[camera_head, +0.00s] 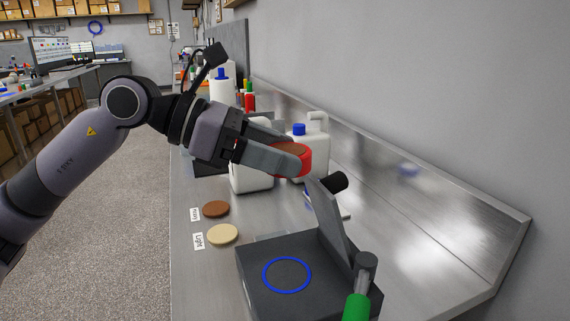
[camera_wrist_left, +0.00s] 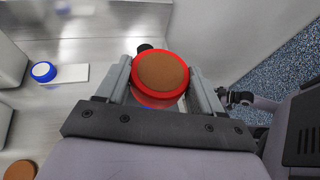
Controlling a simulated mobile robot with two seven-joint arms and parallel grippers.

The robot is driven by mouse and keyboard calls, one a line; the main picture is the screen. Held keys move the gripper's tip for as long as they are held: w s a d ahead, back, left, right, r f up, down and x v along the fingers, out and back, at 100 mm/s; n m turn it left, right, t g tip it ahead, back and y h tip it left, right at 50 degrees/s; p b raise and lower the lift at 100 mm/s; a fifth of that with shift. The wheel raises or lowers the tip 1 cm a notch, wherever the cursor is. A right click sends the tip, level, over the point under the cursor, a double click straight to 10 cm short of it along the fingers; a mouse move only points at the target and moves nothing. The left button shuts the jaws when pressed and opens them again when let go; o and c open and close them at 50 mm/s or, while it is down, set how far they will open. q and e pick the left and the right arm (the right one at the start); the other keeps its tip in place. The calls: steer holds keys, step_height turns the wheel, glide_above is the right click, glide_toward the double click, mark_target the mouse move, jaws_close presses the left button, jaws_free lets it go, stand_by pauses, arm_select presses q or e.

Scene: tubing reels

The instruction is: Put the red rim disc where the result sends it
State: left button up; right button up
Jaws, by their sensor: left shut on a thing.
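The red rim disc (camera_head: 307,160) has a red edge and a brown centre. My left gripper (camera_head: 290,156) is shut on it and holds it in the air above the bench, beyond the dark grey device. The disc also shows between the fingers in the left wrist view (camera_wrist_left: 163,73). A brown disc (camera_head: 216,209) lies on the bench beside a small label (camera_head: 195,214) too small to read surely. A cream disc (camera_head: 223,234) lies nearer, beside a label reading "Light" (camera_head: 199,241). My right gripper is not in view.
The dark grey device (camera_head: 325,265) has a blue ring (camera_head: 287,275) on its empty top and an upright panel (camera_head: 329,215). White jugs (camera_head: 251,178) stand behind my gripper. A wall runs along the bench's right.

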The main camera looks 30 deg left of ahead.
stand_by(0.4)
arm_select(q)
steer(key=w+a+n+t+y+b, duration=0.3)
steer(key=w+a+n+t+y, duration=0.15)
steer(key=w+a, duration=0.75)
steer(key=n+t+y+b, duration=0.2)
steer(key=n+y+b, duration=0.2)
steer(key=n+b, duration=0.15)
glide_above(211, 209)
steer(key=shift+m+g, duration=0.25)
steer(key=shift+m, duration=0.25)
step_height(211, 209, down, 19)
steer(key=shift+s+r, duration=0.1)
steer(key=shift+f+b, duration=0.45)
steer(key=shift+f, duration=2.05)
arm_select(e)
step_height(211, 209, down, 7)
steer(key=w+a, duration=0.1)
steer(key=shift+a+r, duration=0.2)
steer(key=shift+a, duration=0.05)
